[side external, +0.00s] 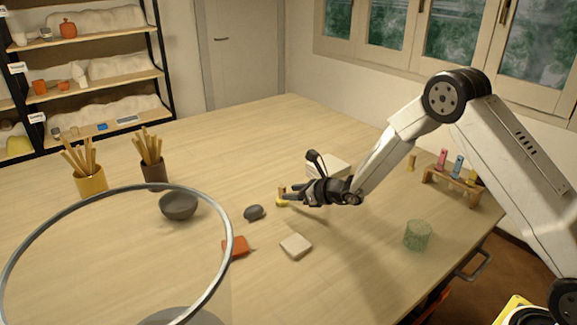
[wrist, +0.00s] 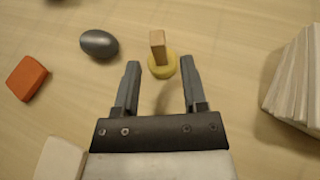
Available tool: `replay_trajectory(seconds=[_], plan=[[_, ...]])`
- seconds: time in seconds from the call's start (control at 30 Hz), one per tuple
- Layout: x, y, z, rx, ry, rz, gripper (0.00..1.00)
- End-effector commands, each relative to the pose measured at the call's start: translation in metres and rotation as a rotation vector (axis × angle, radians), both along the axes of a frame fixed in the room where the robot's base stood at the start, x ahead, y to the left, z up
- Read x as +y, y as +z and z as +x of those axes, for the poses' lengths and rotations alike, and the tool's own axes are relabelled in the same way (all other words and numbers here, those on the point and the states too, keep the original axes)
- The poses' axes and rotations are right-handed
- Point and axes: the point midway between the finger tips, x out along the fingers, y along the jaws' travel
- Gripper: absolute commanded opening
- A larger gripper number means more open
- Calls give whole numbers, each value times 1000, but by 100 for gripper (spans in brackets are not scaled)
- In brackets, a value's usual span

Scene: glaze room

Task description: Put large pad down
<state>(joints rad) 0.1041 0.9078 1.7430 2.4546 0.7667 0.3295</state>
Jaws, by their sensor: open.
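A round yellow pad with an upright wooden block handle (wrist: 162,66) stands on the table, just beyond my fingertips in the wrist view. It looks like the large pad. In the side view the yellow pad (side external: 280,203) is small and partly hidden by my fingers. My gripper (wrist: 158,80) is open and empty, with one finger to each side of the pad's near edge and a gap to each. In the side view my gripper (side external: 290,194) is low over the table. I cannot tell whether the fingertips touch the wood.
A grey egg-shaped thing (wrist: 99,44) and an orange block (wrist: 26,77) lie left of the pad. A cream block (side external: 296,246) lies nearer. A white stack (wrist: 293,85) stands to the right. A green cylinder (side external: 417,235) and a small rack (side external: 452,186) stand near the right edge.

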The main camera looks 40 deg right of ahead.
Motion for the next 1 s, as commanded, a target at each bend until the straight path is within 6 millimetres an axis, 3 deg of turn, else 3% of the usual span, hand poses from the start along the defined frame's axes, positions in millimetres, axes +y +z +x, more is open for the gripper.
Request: replay_trajectory(seconds=[0.5,1.0], plan=[[-20,21,-46,0,-1,0,55],[-21,23,-50,0,0,0,55]])
